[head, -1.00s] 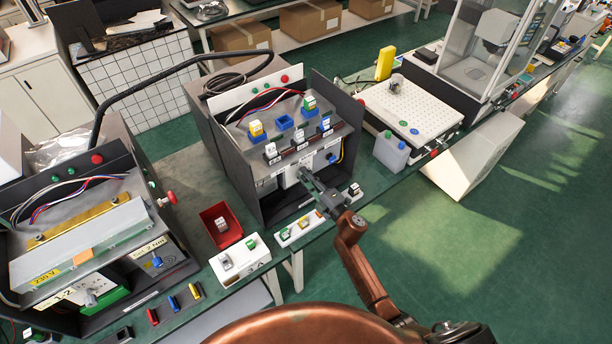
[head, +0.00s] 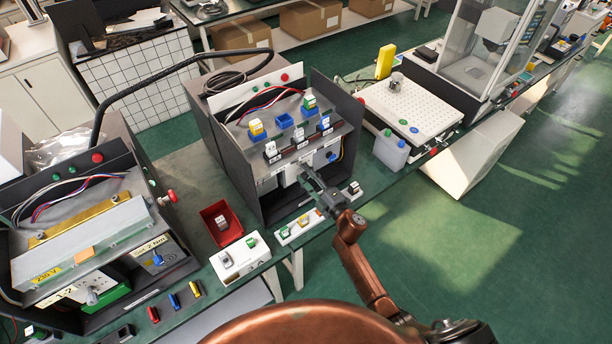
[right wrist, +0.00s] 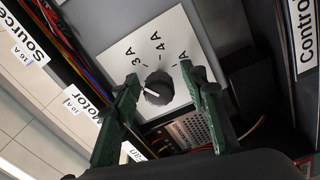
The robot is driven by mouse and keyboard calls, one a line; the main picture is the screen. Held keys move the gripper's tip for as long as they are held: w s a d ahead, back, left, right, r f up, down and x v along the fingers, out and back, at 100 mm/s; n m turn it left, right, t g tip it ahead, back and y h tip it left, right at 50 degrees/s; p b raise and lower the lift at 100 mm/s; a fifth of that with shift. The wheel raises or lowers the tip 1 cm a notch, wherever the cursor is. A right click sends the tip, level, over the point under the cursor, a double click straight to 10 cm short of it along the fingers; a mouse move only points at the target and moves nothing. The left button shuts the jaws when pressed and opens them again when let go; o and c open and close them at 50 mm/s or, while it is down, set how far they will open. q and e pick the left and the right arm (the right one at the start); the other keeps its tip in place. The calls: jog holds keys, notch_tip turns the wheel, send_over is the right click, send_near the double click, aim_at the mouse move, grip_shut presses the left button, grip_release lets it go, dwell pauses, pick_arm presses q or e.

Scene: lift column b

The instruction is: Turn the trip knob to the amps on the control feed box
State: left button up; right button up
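The control feed box (head: 255,190) is the dark open-fronted housing in the middle of the bench in the head view. In the right wrist view its white plate (right wrist: 178,38) carries a round dark trip knob (right wrist: 158,88) with a white pointer line. Amp marks stand around the knob; 3A and 4A read clearly, and a finger partly covers the mark at right. My right gripper (right wrist: 160,78) is open, its green-black fingers on either side of the knob; I cannot tell whether they touch it. In the head view my right gripper (head: 304,174) reaches into the box front. My left gripper is out of view.
A second open box (head: 85,250) stands at left. A red bin (head: 221,224), a white holder (head: 240,258) and a strip of small coloured parts (head: 303,226) lie along the bench's front edge. Wires (right wrist: 65,60) and a perforated metal unit (right wrist: 188,130) sit near the knob.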

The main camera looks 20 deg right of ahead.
jog(key=v, duration=1.2)
jog(key=shift+d, duration=0.1)
dwell(0.4)
